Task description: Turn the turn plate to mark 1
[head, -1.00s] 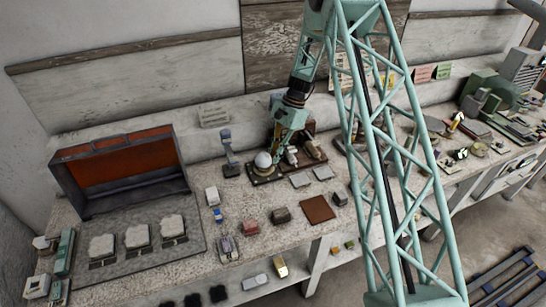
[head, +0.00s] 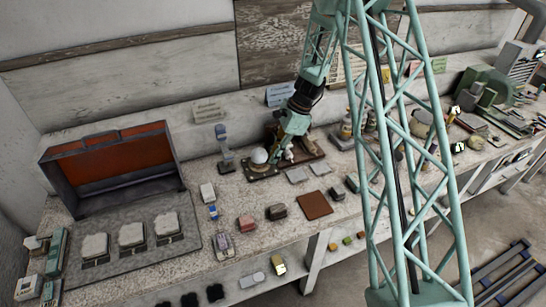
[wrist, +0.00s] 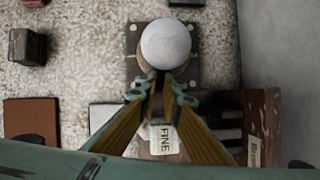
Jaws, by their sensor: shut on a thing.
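A white plaster sphere (wrist: 166,44) sits on a dark square base with bolt heads at its corners, which I take for the turn plate (wrist: 133,38). In the head view the sphere (head: 259,156) and the base (head: 261,175) are near the bench's back. My gripper (wrist: 160,88) reaches in from the lower side in the wrist view. Its two fingers converge right beside the sphere's near edge, closed on a small part of the turn plate that they mostly hide. In the head view my gripper (head: 276,154) is right of the sphere. No mark numbers can be read.
A wooden stand (wrist: 262,118) and a white block lettered FINE (wrist: 164,139) lie close by my fingers. A brown square plate (head: 314,205) and small blocks lie in front. A red-lined open case (head: 110,165) stands left. A grey lamp-like post (head: 224,147) is just left of the base.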

